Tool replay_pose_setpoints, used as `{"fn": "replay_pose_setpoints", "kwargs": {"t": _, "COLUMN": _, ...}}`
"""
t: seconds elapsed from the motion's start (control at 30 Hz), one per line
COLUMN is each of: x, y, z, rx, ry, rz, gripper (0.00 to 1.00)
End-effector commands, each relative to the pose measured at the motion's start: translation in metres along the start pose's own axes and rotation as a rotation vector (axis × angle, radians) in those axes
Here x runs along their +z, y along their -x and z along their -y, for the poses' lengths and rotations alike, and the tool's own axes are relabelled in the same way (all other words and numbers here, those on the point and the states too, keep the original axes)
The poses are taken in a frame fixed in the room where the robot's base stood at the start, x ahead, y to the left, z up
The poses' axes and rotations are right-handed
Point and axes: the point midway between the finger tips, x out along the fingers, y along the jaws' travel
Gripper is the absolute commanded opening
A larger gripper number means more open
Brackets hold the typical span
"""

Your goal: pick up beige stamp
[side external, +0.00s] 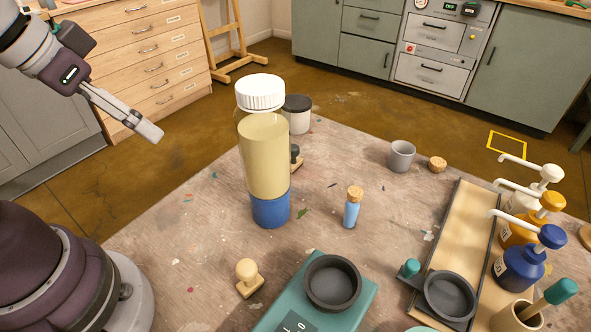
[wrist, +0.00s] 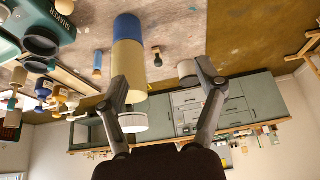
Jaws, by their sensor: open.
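The beige stamp (side external: 249,278) has a round knob handle and a flat base. It stands upright on the table (side external: 180,235) near the front, left of the teal scale (side external: 357,295). In the wrist view a beige knob, apparently this stamp (wrist: 65,6), is cut by the top edge. My gripper (side external: 148,132) is raised at the upper left in the side view, well away from the stamp and above it. In the wrist view my gripper (wrist: 162,73) has its two fingers spread, with nothing held between them.
A small blue corked vial (side external: 352,210), grey cup (side external: 402,155) and pump bottles (side external: 520,268) stand right. Table left of the beige stamp is clear.

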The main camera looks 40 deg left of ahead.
Motion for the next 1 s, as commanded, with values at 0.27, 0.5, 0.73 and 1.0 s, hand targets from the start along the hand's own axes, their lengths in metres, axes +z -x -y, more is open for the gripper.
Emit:
{"fn": "replay_pose_setpoints", "kwargs": {"t": 0.27, "x": 0.000, "y": -0.045, "z": -0.067, "rx": 0.192, "ry": -0.837, "rz": 0.216, "gripper": 0.70}}
{"fn": "replay_pose_setpoints", "kwargs": {"t": 0.5, "x": 0.036, "y": -0.089, "z": -0.128, "rx": 0.395, "ry": -1.592, "rz": 0.344, "gripper": 0.70}}
{"fn": "replay_pose_setpoints", "kwargs": {"t": 0.73, "x": 0.059, "y": -0.120, "z": -0.135, "rx": 0.431, "ry": -1.710, "rz": 0.366, "gripper": 0.70}}
{"fn": "replay_pose_setpoints", "kwargs": {"t": 1.0, "x": 0.078, "y": -0.156, "z": -0.138, "rx": 0.429, "ry": -1.706, "rz": 0.365, "gripper": 0.70}}
